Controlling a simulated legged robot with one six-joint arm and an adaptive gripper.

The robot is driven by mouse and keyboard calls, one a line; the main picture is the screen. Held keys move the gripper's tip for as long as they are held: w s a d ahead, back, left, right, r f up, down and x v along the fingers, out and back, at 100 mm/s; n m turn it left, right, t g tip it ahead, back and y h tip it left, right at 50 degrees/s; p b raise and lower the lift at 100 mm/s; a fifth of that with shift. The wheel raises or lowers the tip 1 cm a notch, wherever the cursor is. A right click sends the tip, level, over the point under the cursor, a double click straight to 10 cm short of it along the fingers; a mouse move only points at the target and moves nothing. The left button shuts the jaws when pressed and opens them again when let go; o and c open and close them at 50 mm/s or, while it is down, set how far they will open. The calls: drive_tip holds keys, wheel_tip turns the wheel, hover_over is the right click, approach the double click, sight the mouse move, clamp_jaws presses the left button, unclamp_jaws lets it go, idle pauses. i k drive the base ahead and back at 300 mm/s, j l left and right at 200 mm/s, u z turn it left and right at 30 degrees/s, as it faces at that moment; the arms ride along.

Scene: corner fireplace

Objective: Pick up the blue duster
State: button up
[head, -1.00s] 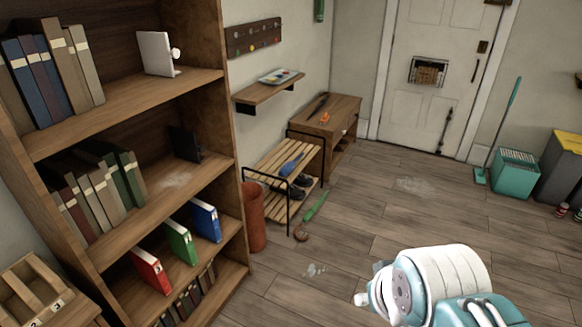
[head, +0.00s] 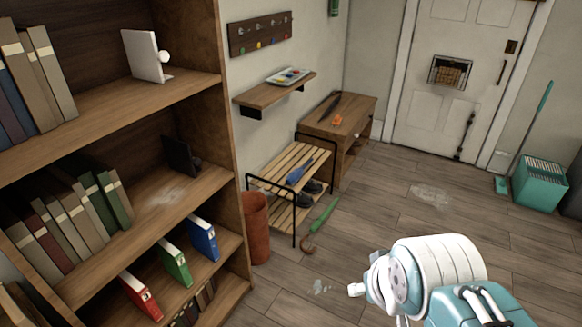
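The blue duster (head: 298,172) lies on the top slats of a wooden shoe rack (head: 284,166) with a black metal frame, in the middle of the head view. My white and teal arm is at the lower right, well in front of the rack and apart from the duster. A small white part at its left end may be my gripper (head: 356,290). It is too small and partly hidden to show whether it is open or shut.
A tall bookshelf (head: 226,150) with books and binders fills the left. A reddish bin (head: 256,228) stands between it and the rack. A green long object (head: 325,214) lies on the floor by the rack. A wooden cabinet (head: 345,118) stands behind. The floor ahead is mostly clear.

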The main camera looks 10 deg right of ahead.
sight(295, 176)
drive_tip(key=i+l+u, duration=0.2)
drive_tip(key=i+l, duration=0.35)
drive_tip(key=i, duration=0.5)
drive_tip(key=i+l+u, duration=0.2)
drive_tip(key=i+l, duration=0.5)
drive_tip(key=i, duration=0.3)
drive_tip(key=i+l+u, duration=0.2)
drive_tip(key=i+l, duration=0.65)
drive_tip(key=i, duration=0.15)
